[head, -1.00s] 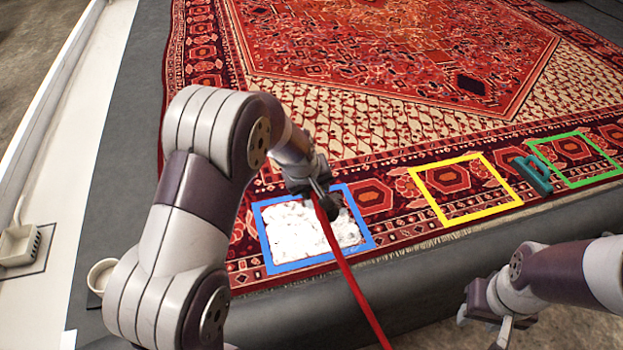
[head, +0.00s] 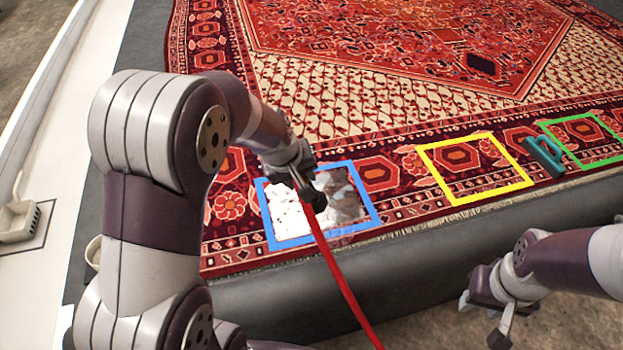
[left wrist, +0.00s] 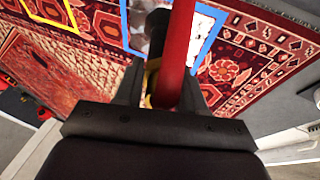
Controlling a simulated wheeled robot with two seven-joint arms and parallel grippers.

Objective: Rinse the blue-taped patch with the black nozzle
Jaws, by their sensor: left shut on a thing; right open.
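The blue-taped patch (head: 369,198) lies near the rug's front edge; its blue tape also shows in the left wrist view (left wrist: 209,32). White foam (head: 283,210) covers its left part. The right part looks thinner and greyish, with some dark rug pattern showing. My left gripper (head: 303,182) is shut on the black nozzle (head: 315,200) and holds it over the patch. A red hose (head: 343,278) trails from it toward the front; the hose (left wrist: 178,50) hides much of the nozzle in the left wrist view. My right gripper (head: 484,317) is open and empty, off the front edge.
A yellow-taped square (head: 473,200) and a green-taped square (head: 545,126) lie to the right, with a teal handled tool (head: 543,157) between them. A white drain basket (head: 18,221) is at far left. My left arm hides part of the rug's left side.

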